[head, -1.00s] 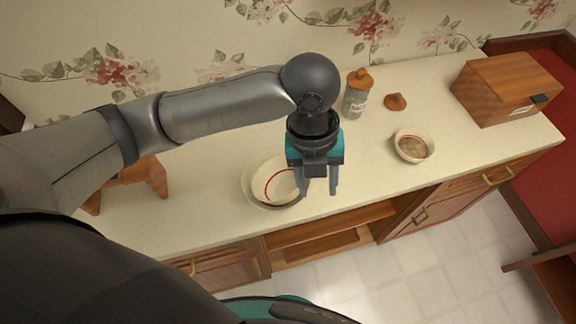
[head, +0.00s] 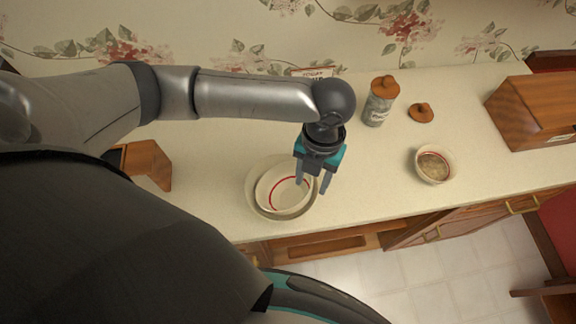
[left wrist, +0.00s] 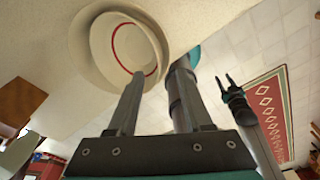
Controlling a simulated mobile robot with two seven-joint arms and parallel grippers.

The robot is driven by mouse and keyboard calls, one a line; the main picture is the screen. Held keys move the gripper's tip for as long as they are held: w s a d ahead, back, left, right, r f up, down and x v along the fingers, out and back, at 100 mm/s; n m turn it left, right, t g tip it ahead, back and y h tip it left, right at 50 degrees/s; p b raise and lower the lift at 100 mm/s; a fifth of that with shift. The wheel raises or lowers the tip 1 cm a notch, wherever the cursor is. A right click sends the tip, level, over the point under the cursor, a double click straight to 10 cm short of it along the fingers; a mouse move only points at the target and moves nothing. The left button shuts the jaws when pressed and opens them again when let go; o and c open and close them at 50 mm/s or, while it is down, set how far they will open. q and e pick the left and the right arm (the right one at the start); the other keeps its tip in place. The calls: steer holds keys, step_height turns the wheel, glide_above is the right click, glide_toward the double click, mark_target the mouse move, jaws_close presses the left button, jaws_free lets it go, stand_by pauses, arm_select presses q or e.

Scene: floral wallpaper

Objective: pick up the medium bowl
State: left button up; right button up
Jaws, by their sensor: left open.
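The medium bowl appears to be the cream bowl with a red line inside (head: 283,189). It sits nested in a larger pale bowl (head: 254,203) on the counter. My left gripper (head: 312,188) is open and points down at the right side of the two bowls, one finger over the inner bowl's right edge. In the left wrist view, the medium bowl (left wrist: 120,48) and larger bowl (left wrist: 83,55) lie beyond the fingertips, with their rims near the gap between them. Contact cannot be told. My right gripper (left wrist: 229,84) shows small in the left wrist view, away from the bowls.
A smaller bowl with brownish contents (head: 433,166) stands to the right on the counter (head: 370,190). Behind are a lidded jar (head: 380,103), a loose brown lid (head: 422,112) and a wooden box (head: 535,112). A wooden object (head: 147,163) stands left of the bowls.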

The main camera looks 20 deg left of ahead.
mark_target(309, 191)
arm_select(q)
steer(key=shift+s+a+f, duration=0.1)
steer(key=shift+s+f, duration=0.05)
steer(key=shift+f, duration=1.2)
steer(key=shift+s+f, duration=0.1)
steer(key=shift+f, duration=1.25)
jaws_close()
